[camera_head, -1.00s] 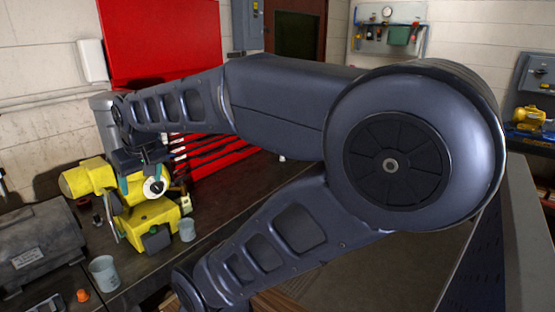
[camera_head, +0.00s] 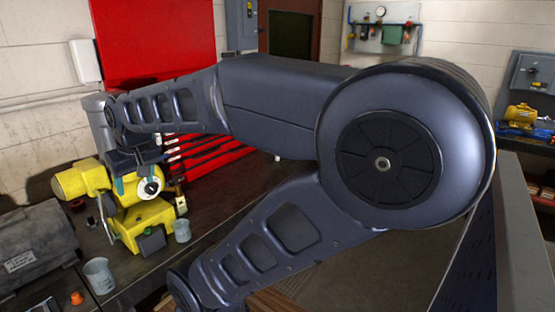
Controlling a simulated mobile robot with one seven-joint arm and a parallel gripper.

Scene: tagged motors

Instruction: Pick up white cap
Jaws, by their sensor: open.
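A yellow motor (camera_head: 80,181) stands on the dark bench at the left. A round white cap (camera_head: 143,191) with a dark centre sits on the motor's near face. My gripper (camera_head: 138,180) points down from the end of my arm, right at the motor and just around the cap's upper side. Its teal fingers are apart, and the cap shows at the right finger. Whether a finger touches the cap cannot be told. The gripper body hides part of the motor's top.
A grey motor (camera_head: 35,250) stands at the left edge. A grey cup (camera_head: 99,275), an orange cap (camera_head: 77,298) and a second grey cup (camera_head: 182,231) stand near the yellow motor. A red tool chest (camera_head: 205,158) is behind my arm.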

